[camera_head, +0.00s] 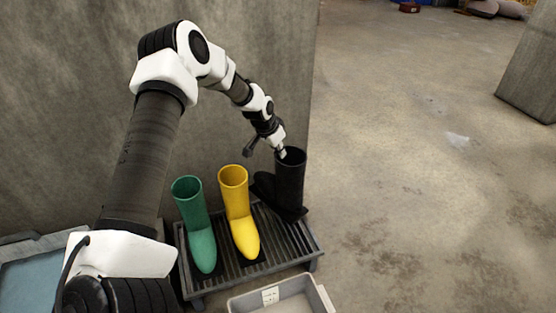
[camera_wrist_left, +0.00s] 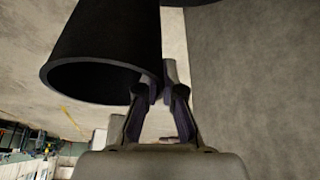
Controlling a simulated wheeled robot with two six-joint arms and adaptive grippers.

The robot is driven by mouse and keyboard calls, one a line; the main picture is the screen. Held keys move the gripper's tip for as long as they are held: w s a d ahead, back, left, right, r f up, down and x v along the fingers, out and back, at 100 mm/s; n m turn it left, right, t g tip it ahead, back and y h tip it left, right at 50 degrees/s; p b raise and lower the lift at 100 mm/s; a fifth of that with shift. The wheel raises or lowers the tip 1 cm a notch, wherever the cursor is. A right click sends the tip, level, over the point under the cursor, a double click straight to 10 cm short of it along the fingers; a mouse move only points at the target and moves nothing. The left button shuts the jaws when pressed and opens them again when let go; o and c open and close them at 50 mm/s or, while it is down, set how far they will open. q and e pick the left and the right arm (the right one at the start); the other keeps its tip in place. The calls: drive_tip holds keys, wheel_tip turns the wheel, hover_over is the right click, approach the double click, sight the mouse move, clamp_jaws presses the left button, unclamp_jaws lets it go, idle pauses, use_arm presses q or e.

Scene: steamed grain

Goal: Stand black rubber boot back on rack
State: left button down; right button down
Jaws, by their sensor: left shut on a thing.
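The black rubber boot (camera_head: 290,178) is nearly upright at the right end of the slatted rack (camera_head: 222,275), opening up. Its foot is over the rack's right part; whether the sole bears fully on the slats I cannot tell. A dark shape (camera_head: 263,186) shows beside its shaft on the left; whether it is part of this boot is unclear. My left gripper (camera_head: 281,153) is shut on the boot's top rim. In the left wrist view the boot's open shaft (camera_wrist_left: 110,50) hangs at the fingertips (camera_wrist_left: 158,88). My right gripper is out of view.
A green boot (camera_head: 194,225) and a yellow boot (camera_head: 238,210) stand on the rack to the left. A grey bin (camera_head: 325,300) stands in front of the rack. A concrete wall (camera_head: 260,60) rises behind. Open floor (camera_head: 420,180) lies to the right.

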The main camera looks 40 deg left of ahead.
use_arm(q)
wheel_tip(320, 180, down, 8)
drive_tip(key=b, duration=0.3)
drive_tip(key=shift+b, duration=0.4)
drive_tip(key=c, duration=1.3)
unclamp_jaws()
drive_tip(key=shift+r, duration=0.2)
